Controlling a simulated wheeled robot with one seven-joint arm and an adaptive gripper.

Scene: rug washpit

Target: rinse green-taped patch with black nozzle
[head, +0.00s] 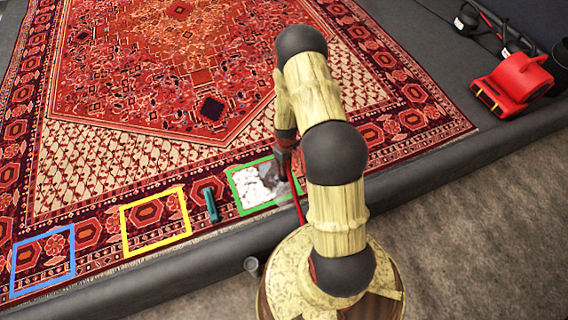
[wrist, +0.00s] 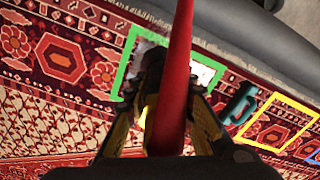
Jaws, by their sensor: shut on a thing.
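The green-taped patch (head: 235,204) is a green square outline on the rug's near border in the head view. White foam (head: 252,188) covers much of its left and lower part; its upper right looks grey and thinner. My gripper (head: 284,148) is above the patch's right side, shut on the black nozzle (head: 283,164), of which only a small dark part shows. A red hose (head: 297,198) hangs from it. In the wrist view the hose (wrist: 174,90) runs between the fingers of my gripper (wrist: 178,78) and hides the nozzle; the green tape (wrist: 127,62) shows beyond.
A yellow-taped square (head: 124,230) and a blue-taped square (head: 14,272) lie to the left. A dark teal object (head: 211,205) lies between the yellow and green squares. The padded pit rim (head: 220,248) runs in front. A red blower (head: 512,84) stands at the far right.

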